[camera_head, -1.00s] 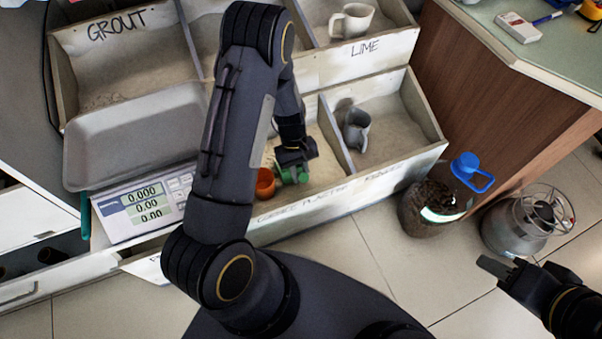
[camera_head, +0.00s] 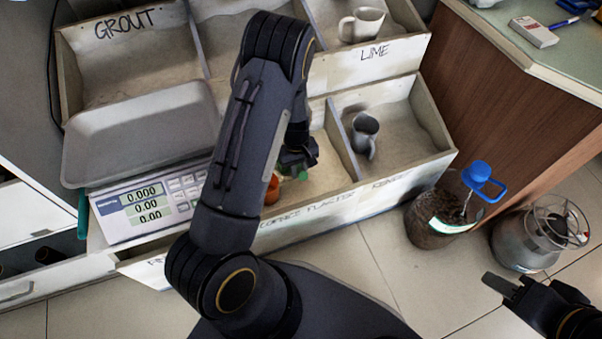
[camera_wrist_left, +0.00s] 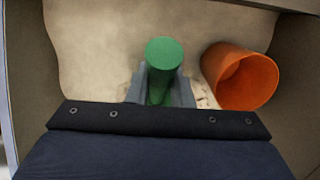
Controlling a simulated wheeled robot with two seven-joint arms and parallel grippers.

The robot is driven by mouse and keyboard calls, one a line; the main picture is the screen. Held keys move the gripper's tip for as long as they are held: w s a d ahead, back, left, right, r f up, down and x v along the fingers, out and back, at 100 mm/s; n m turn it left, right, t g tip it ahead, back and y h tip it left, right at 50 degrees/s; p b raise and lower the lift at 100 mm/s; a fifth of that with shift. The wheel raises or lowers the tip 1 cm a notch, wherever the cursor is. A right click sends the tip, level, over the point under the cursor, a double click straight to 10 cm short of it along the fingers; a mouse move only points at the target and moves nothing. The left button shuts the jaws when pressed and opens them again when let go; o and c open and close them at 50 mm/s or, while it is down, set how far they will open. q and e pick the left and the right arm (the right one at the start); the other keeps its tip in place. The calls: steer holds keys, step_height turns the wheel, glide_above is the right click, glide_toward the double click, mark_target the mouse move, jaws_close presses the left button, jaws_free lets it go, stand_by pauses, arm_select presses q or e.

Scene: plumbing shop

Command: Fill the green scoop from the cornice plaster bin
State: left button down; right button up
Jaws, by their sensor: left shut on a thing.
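The cornice plaster bin (camera_head: 315,212) is the front compartment with a handwritten label, holding pale powder. My left gripper (camera_head: 298,166) is down inside it, shut on the green scoop (camera_head: 291,174). The arm and gripper hide most of the scoop in the head view. In the left wrist view, the scoop's green round end (camera_wrist_left: 164,53) shows between the fingers (camera_wrist_left: 160,88). Whether the scoop holds powder cannot be seen. My right gripper (camera_head: 503,287) is at the lower right, over the floor, away from the bins; its jaw opening is unclear.
An orange cup (camera_wrist_left: 240,78) lies in the same bin, just right of the scoop in the wrist view. A scale with a tray (camera_head: 140,135) stands left. A blue-capped jar (camera_head: 440,215) and metal canister (camera_head: 525,240) stand right.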

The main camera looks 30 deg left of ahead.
mark_target(306, 177)
arm_select(q)
steer(key=shift+w+a+f, duration=0.2)
steer(key=shift+w, duration=0.05)
steer(key=shift+s+d+f+t+y+b, duration=0.3)
steer(key=shift+d+f+t+y+b, duration=0.1)
steer(key=shift+f, duration=0.15)
steer(key=shift+s+d+f+t+y+b, duration=0.3)
steer(key=shift+f+y, duration=0.1)
steer(key=shift+f, duration=0.1)
steer(key=shift+s+d+f+t+y, duration=0.1)
steer(key=shift+s+d+t+y, duration=0.2)
steer(key=shift+t+y, duration=0.15)
steer(key=shift+s+d+r+t+y+p, duration=0.2)
steer(key=shift+d+r+p, duration=0.05)
steer(key=shift+r+p, duration=0.15)
steer(key=shift+s+d+r+t+y+p, duration=0.15)
steer(key=shift+d+r+p, duration=0.1)
steer(key=shift+r+p, duration=0.15)
steer(key=shift+s+d+p+v, duration=0.15)
steer(key=shift+p+v, duration=1.15)
steer(key=shift+v, duration=0.2)
steer(key=shift+s+d+p+v, duration=0.15)
steer(key=shift+d+p+v, duration=0.05)
steer(key=shift+p+v, duration=1.2)
steer(key=s+d+p+v, duration=0.1)
steer(key=p+v, duration=0.4)
steer(key=v, duration=0.1)
steer(key=shift+d, duration=0.2)
